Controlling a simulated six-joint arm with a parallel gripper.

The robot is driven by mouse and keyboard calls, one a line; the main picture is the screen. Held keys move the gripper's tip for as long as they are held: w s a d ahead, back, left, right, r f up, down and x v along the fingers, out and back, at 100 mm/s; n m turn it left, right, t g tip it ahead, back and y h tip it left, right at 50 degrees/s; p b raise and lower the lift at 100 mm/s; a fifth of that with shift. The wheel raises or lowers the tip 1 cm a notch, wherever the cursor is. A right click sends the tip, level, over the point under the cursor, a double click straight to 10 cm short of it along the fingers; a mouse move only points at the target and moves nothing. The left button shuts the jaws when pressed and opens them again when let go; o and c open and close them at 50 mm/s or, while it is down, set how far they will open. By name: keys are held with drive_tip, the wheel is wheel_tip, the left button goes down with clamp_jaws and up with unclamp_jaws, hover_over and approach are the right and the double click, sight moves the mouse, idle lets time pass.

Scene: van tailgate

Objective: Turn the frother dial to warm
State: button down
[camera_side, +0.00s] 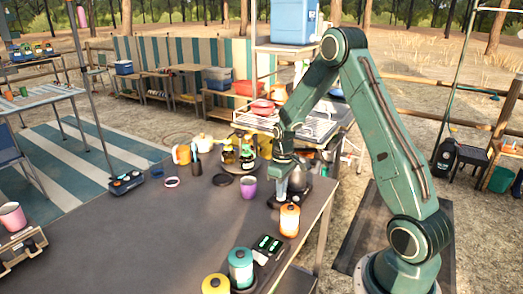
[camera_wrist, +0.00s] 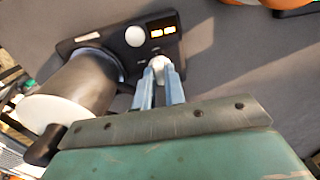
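The frother, a black appliance, shows in the wrist view (camera_wrist: 95,42) with a white round button and two small lit orange displays on its panel. Its pale dial (camera_wrist: 159,66) sits at the panel's near edge, and its pointer and labels are too small to read. A dark jug (camera_wrist: 72,88) with a white end stands on the frother's left side. My gripper (camera_wrist: 159,72) has one finger on each side of the dial, and the dial fills the gap between the tips. In the side view my gripper (camera_side: 281,193) points down at the frother, mostly hiding its panel.
An orange canister (camera_side: 289,220) stands close in front of my gripper. A purple cup (camera_side: 248,187) stands to its left. A box with green displays (camera_side: 268,243), a teal canister (camera_side: 240,267) and a yellow one (camera_side: 215,284) are nearer.

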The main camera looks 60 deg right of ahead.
drive_tip(key=shift+m, duration=0.4)
drive_tip(key=m, duration=1)
drive_tip(key=shift+m, duration=0.4)
drive_tip(key=m, duration=1.1)
drive_tip(key=shift+m, duration=0.3)
drive_tip(key=c, duration=1.7)
unclamp_jaws()
drive_tip(key=shift+c, duration=0.2)
